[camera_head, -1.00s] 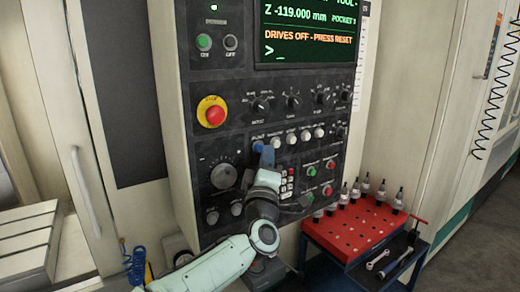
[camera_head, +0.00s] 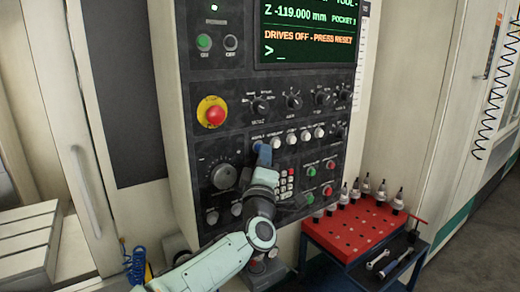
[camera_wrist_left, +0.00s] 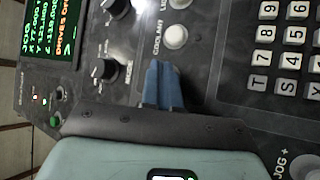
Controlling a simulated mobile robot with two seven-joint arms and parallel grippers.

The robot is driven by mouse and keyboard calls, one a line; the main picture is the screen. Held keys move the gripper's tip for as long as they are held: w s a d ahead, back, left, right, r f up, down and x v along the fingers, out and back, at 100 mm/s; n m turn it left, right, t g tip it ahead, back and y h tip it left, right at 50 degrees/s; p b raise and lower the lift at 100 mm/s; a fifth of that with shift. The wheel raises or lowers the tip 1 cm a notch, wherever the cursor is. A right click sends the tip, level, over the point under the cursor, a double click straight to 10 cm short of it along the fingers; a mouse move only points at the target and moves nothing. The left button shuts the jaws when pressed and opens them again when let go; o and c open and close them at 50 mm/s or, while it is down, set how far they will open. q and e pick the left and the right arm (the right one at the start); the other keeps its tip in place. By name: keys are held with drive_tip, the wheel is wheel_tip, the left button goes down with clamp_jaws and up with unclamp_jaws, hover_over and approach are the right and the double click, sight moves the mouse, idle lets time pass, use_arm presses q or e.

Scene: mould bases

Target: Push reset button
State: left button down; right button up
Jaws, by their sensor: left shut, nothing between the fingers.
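The control panel (camera_head: 230,130) stands upright in front of me, with a row of small round buttons (camera_head: 292,138) below its knobs. My left gripper (camera_head: 264,155) has blue fingers, closed together and empty. Its fingertips are at the left end of that row, over or right beside the leftmost button, and partly hide it. In the left wrist view the blue fingers (camera_wrist_left: 163,84) point at the panel just below a pale button labelled COOLANT (camera_wrist_left: 175,37). I cannot read which button is reset, nor tell whether the fingertips touch the panel. My right gripper is out of view.
The screen (camera_head: 307,32) reads DRIVES OFF - PRESS RESET. A red emergency stop (camera_head: 212,112) on a yellow base is up and left of the gripper. A keypad (camera_head: 287,182) is close to its right. A red tool tray (camera_head: 352,230) stands lower right.

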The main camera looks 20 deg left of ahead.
use_arm(q)
drive_tip(key=shift+w+a, duration=0.1)
drive_tip(key=shift+a, duration=0.05)
idle(0.4)
drive_tip(key=shift+s+d+b, duration=0.3)
drive_tip(key=shift+s+d, duration=0.25)
drive_tip(key=shift+d, duration=0.15)
drive_tip(key=shift+s+d+b, duration=0.35)
drive_tip(key=shift+s+d, duration=0.45)
drive_tip(key=shift+d, duration=0.2)
drive_tip(key=shift+s+d+b, duration=0.3)
drive_tip(key=shift+s+d, duration=0.45)
drive_tip(key=shift+d, duration=0.2)
